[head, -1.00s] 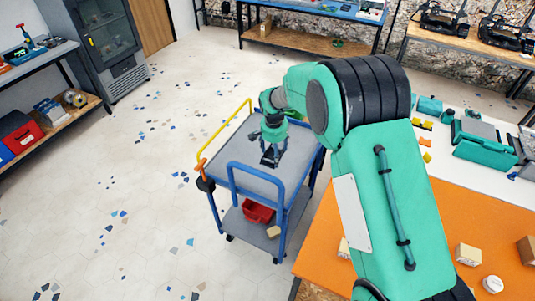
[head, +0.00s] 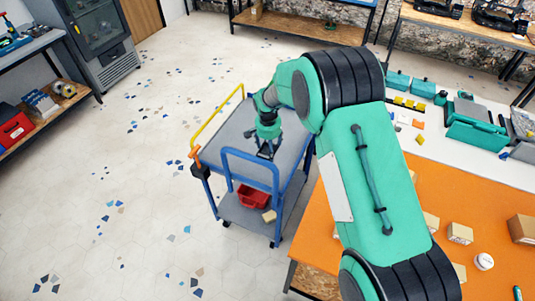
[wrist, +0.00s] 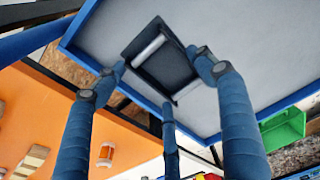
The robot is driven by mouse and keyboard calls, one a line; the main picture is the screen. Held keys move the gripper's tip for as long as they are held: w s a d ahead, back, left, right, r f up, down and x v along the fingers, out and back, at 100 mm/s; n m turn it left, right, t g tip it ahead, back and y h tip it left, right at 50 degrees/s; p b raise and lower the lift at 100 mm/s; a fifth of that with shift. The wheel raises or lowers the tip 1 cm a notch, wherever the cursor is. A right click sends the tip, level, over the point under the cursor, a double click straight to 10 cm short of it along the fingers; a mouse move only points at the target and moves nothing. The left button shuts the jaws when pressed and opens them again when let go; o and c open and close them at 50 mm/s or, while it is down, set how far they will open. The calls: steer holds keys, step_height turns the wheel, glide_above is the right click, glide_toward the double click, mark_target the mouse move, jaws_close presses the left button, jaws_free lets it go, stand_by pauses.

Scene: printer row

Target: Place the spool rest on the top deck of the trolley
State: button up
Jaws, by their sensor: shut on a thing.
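The spool rest (wrist: 160,62) is a dark, open frame with two pale rollers. My gripper (wrist: 155,72) has its blue fingers shut around it, at its left and right sides in the wrist view. The trolley's grey top deck (wrist: 235,40) with a blue rim lies behind the spool rest there. In the head view my gripper (head: 267,146) is above the top deck (head: 228,142), near the blue handle. I cannot tell whether the spool rest touches the deck. In the head view the spool rest is small and dark beneath the fingers.
The blue handle (head: 250,153) rises at the trolley's near end and a yellow rail (head: 215,119) at its left. A red bin (head: 252,196) sits on the lower shelf. An orange-topped table (head: 330,225) with small boxes stands close on the right. Floor at left is clear.

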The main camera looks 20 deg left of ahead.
steer(key=shift+f, duration=2.1)
steer(key=shift+f+b, duration=0.35)
steer(key=shift+f, duration=1.55)
steer(key=shift+f, duration=0.15)
steer(key=o, duration=1.6)
steer(key=shift+c, duration=0.2)
steer(key=r, duration=0.4)
steer(key=s+r, duration=0.1)
steer(key=r, duration=0.3)
steer(key=r+p, duration=0.1)
steer(key=r, duration=0.3)
steer(key=shift+s+r, duration=0.1)
steer(key=shift+s, duration=0.15)
